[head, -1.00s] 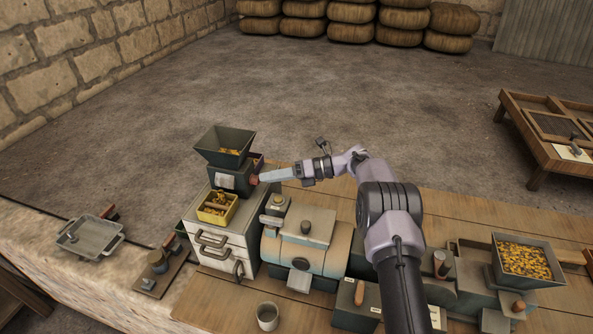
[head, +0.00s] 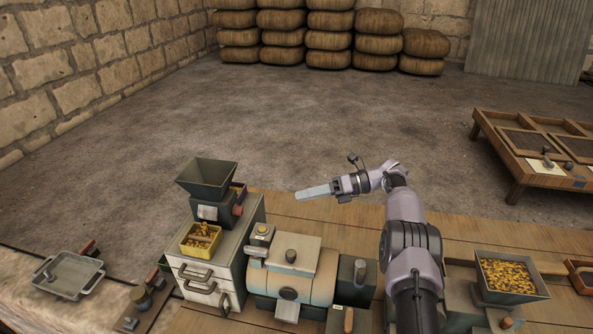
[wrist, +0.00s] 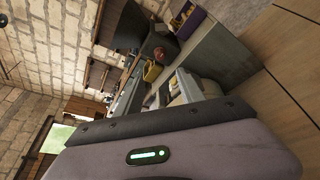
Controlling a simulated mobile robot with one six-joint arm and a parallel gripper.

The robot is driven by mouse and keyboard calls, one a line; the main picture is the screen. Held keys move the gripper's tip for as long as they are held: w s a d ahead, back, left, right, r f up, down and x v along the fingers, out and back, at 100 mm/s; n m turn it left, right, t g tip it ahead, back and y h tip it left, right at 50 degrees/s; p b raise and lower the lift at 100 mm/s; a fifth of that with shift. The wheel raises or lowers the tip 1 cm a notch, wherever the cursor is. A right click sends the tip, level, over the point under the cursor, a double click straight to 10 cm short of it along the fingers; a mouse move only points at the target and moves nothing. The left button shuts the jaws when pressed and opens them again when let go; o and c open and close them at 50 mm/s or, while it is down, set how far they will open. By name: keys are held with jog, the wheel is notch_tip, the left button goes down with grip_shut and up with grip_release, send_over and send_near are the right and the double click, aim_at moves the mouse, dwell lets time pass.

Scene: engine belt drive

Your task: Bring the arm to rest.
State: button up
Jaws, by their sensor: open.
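My arm reaches up over the wooden bench, and my gripper (head: 312,192) points left in the air, showing as a pale flat finger seen side-on. It is open, with nothing seen in it. It is to the right of the dark hopper mill (head: 208,190) and apart from it. In the wrist view, the mill (wrist: 160,53) shows tilted, with its round red part facing the camera. The grey body with a green light in front there is mine.
The mill stands on a drawer cabinet (head: 203,273) beside a yellow box (head: 201,240) of pieces. A cylindrical machine (head: 290,284) and a grain-filled hopper (head: 510,275) are on the bench. A metal tray (head: 68,275) is at left. The floor behind is open.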

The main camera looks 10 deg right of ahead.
jog(key=s+a+r+n+h+b, duration=0.3)
jog(key=s+a+r+n+h, duration=0.15)
jog(key=r+n, duration=0.4)
jog(key=s+a+r+n+t+h+b, duration=0.15)
jog(key=s+r+n+h, duration=0.3)
jog(key=s, duration=0.85)
jog(key=s+d+f+n+t+h+b, duration=0.1)
jog(key=s+f+n, duration=0.1)
jog(key=s, duration=0.5)
jog(key=s+d+f+n+t+h+b, duration=0.1)
jog(key=s+f+n+h, duration=0.1)
jog(key=s+n, duration=0.3)
jog(key=s+d+f+n+t+h+b, duration=0.1)
jog(key=s+f+n, duration=0.3)
jog(key=s, duration=0.7)
jog(key=shift+s+d+b, duration=0.15)
jog(key=shift+d+b, duration=0.2)
